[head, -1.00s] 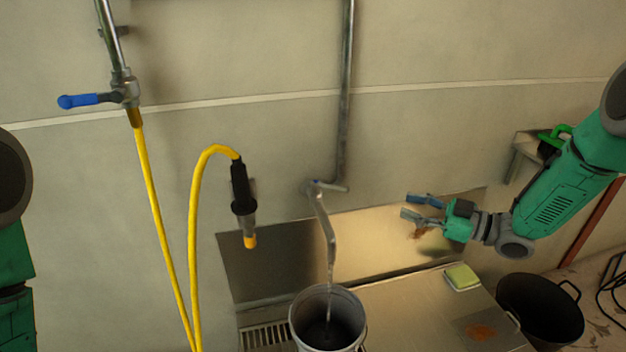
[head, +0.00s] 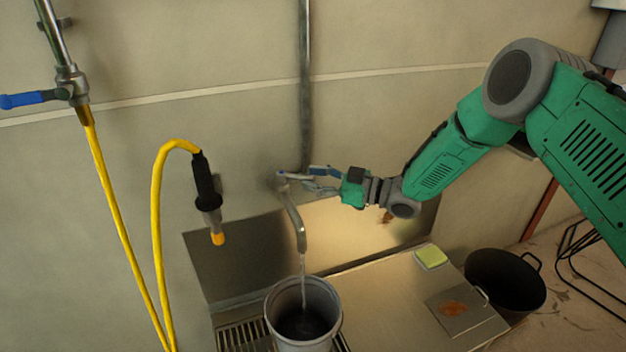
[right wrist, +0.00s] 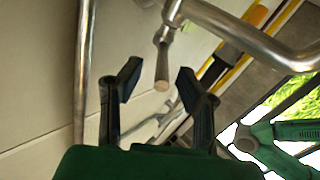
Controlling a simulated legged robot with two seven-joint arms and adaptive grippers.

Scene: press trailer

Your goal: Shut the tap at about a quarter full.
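The metal tap (head: 296,218) comes out of the wall, its spout bent down. A thin stream of water (head: 303,275) runs from it into the grey bucket (head: 275,323). The water inside is dark, and its level is hard to judge. My right gripper (head: 308,179) is at the tap's lever, open. In the right wrist view its two dark fingers (right wrist: 155,85) stand apart, with the end of the tap handle (right wrist: 162,70) between and just beyond their tips. Contact with the handle does not show. My left gripper is out of view.
A yellow hose with a black nozzle (head: 207,195) hangs left of the tap. A blue-handled valve (head: 35,99) is at upper left. A green-yellow sponge (head: 431,256) lies on the metal counter (head: 385,290). A black tub (head: 505,283) stands at right. The bucket stands on a grate.

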